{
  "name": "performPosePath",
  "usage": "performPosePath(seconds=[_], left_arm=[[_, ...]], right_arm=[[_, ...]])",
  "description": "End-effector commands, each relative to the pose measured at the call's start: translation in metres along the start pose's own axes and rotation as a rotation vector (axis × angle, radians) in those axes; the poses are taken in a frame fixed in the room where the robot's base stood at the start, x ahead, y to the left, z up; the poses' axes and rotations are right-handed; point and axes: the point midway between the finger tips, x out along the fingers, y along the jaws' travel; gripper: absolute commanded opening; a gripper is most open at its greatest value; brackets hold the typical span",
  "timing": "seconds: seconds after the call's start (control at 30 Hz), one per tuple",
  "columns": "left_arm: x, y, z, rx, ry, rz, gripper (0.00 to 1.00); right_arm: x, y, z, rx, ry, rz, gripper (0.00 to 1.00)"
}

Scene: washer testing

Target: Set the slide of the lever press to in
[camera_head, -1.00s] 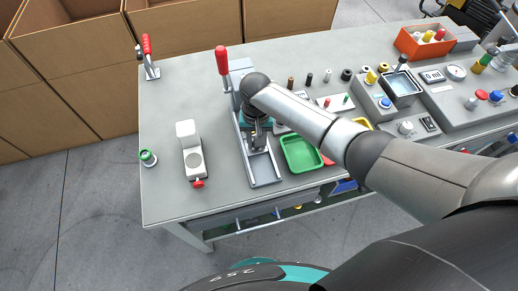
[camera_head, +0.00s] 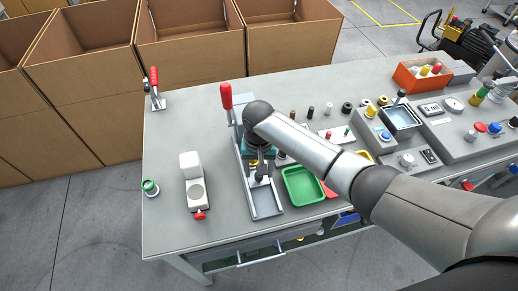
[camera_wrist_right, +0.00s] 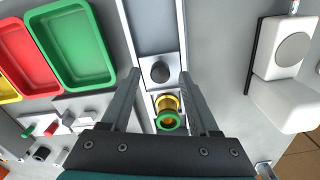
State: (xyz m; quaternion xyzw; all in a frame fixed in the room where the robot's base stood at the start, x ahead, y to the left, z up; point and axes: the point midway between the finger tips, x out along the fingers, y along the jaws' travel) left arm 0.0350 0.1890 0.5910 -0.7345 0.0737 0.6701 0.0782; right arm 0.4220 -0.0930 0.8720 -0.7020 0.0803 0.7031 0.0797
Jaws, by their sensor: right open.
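The lever press stands on the bench, with a red-handled lever (camera_head: 226,96) raised and a long grey channel (camera_head: 268,203) running toward the front edge. Its slide (camera_wrist_right: 176,64) is a grey plate with a black knob (camera_wrist_right: 159,72), seen in the right wrist view. A brass-coloured part with a green ring (camera_wrist_right: 170,122) sits behind the knob, between the finger bases. My right gripper (camera_wrist_right: 160,82) is open over the channel, one finger on each side of the knob. Contact cannot be told. My right arm hides much of the press in the head view. My left gripper is not in view.
A green tray (camera_head: 303,186) lies just right of the channel. A white device with a red knob (camera_head: 194,186) stands to its left. A red-handled clamp (camera_head: 154,90) is at the back left. Open cardboard boxes (camera_head: 90,70) stand behind the bench.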

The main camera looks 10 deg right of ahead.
Motion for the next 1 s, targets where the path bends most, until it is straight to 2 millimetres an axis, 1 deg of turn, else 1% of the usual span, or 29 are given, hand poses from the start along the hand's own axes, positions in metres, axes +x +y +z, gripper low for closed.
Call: performPosePath(seconds=[0.03, 0.3, 0.4, 0.5, 0.6, 0.7, 1.0], left_arm=[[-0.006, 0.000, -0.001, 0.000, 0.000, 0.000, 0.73], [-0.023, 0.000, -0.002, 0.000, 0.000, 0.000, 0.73], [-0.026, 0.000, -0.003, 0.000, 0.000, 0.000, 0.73], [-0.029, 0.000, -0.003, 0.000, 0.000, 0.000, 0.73], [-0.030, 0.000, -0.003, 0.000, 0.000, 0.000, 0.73], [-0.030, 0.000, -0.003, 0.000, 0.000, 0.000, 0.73], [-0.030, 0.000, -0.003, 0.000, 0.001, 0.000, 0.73]], right_arm=[[-0.015, 0.000, -0.001, 0.000, 0.004, -0.002, 0.61], [-0.081, 0.000, -0.001, -0.001, 0.004, -0.002, 0.61], [-0.100, 0.000, -0.001, 0.000, 0.004, -0.001, 0.61], [-0.114, 0.000, -0.001, 0.000, 0.003, 0.000, 0.61], [-0.124, 0.000, -0.001, 0.000, 0.002, 0.000, 0.61], [-0.128, 0.000, 0.000, 0.000, 0.001, 0.000, 0.61], [-0.129, 0.000, 0.000, 0.000, 0.001, 0.000, 0.61]])
